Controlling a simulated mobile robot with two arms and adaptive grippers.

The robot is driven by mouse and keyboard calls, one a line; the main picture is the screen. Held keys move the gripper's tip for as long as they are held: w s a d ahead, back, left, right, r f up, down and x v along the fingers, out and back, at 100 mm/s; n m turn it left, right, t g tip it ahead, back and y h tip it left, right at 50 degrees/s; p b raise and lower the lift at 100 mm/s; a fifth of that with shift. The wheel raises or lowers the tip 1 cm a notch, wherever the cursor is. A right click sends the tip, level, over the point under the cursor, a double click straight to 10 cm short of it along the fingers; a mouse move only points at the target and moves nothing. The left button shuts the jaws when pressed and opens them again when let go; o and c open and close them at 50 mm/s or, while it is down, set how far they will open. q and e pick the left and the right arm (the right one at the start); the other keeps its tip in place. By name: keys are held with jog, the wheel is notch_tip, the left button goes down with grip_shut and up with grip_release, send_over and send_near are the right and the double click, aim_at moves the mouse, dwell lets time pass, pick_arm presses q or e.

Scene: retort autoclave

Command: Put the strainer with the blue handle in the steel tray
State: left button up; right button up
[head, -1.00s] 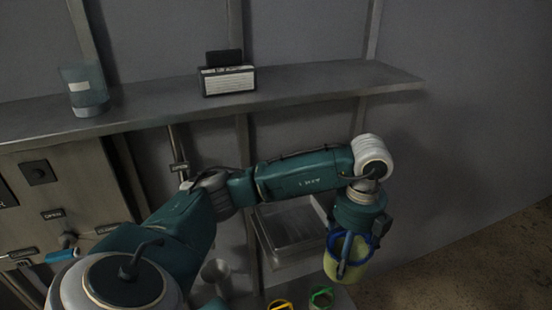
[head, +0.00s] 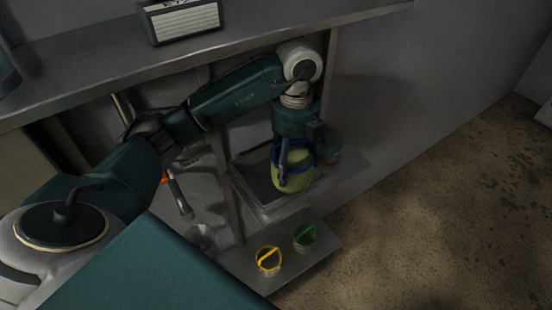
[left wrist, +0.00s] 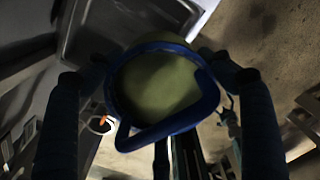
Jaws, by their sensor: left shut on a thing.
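The strainer (head: 293,180) is a pale yellow-green cup with a blue rim and handle. My left gripper (head: 294,152) is shut on its blue handle from above, and the cup hangs below. In the left wrist view the strainer (left wrist: 160,85) fills the middle, its blue handle towards the camera. The steel tray (head: 256,178) is a shallow grey pan, partly hidden behind the strainer. The tray also shows at the upper left of the left wrist view (left wrist: 98,30). The strainer overlaps the tray in the head view; its height above it is unclear. My right gripper is out of view.
Strainers with a yellow handle (head: 268,262) and a green handle (head: 305,238) stand on a lower metal surface (head: 320,262). A dim round container (head: 329,152) is right of my gripper. A wall shelf (head: 270,22) with a label box (head: 180,20) runs above my arm.

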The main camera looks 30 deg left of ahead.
pick_arm(q)
jog(key=w+a+p, duration=0.2)
jog(key=a, duration=0.4)
jog(key=f, duration=0.2)
jog(key=f+p, duration=0.1)
jog(key=f, duration=0.1)
jog(key=f+p, duration=0.1)
jog(key=f, duration=0.1)
jog(key=shift+w, duration=0.25)
jog(key=shift+a+f+p, duration=0.2)
jog(key=shift+f+p, duration=0.05)
jog(key=shift+p, duration=0.05)
jog(key=shift+w+f, duration=0.1)
jog(key=shift+f, duration=0.25)
jog(key=o, duration=1.5)
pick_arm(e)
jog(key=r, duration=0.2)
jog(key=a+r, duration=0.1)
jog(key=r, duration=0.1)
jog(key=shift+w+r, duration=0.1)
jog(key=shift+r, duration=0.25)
